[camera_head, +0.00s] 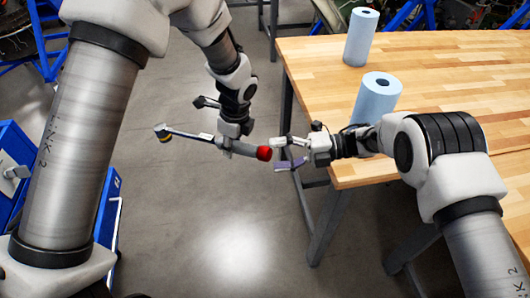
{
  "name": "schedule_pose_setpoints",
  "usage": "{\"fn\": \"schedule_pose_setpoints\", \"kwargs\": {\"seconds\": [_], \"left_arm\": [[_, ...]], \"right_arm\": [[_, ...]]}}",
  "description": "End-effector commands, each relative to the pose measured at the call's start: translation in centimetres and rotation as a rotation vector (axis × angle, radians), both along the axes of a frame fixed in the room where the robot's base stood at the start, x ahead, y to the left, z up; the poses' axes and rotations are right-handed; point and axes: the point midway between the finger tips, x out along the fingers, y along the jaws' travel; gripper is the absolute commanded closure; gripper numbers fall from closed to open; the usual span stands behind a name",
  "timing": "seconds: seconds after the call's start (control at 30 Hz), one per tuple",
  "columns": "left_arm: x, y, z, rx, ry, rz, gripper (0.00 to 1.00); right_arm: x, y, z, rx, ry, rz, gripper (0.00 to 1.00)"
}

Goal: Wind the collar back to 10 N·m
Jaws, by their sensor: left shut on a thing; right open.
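A torque wrench (185,134) hangs in the air in front of the table. It has a thin shaft with a dark and yellow head at its left end and a grey handle ending in a red collar (264,153) at the right. My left gripper (226,143) is shut on the wrench around the left part of the handle and covers that part. My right gripper (281,153) is open, with its fingers pointing left, close to the right end of the red collar. I cannot tell whether a finger touches it. The scale is too small to read.
A wooden table (430,60) is at the right, with two blue paper rolls (361,36) and (378,98) on it; my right arm passes in front of the nearer one. A blue cabinet (108,205) stands at the left. Clear grey floor lies below the wrench.

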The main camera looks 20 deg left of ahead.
Motion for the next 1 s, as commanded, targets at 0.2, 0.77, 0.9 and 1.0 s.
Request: {"fn": "schedule_pose_setpoints", "kwargs": {"seconds": [0.2, 0.77, 0.9, 1.0], "left_arm": [[0.0, 0.0, 0.1, 0.000, -0.001, 0.000, 1.00], [0.0, 0.0, 0.1, 0.000, -0.001, 0.000, 1.00], [0.0, 0.0, 0.1, 0.000, -0.001, 0.000, 1.00], [0.0, 0.0, 0.1, 0.000, -0.001, 0.000, 1.00]], "right_arm": [[0.0, -0.8, 0.2, 0.000, 0.001, -0.002, 0.26], [-0.3, -4.9, 0.9, 0.000, 0.000, 0.000, 0.26], [-0.3, -5.0, 0.9, 0.000, 0.000, 0.000, 0.26], [-0.3, -4.9, 0.9, 0.000, 0.000, 0.000, 0.26]]}}
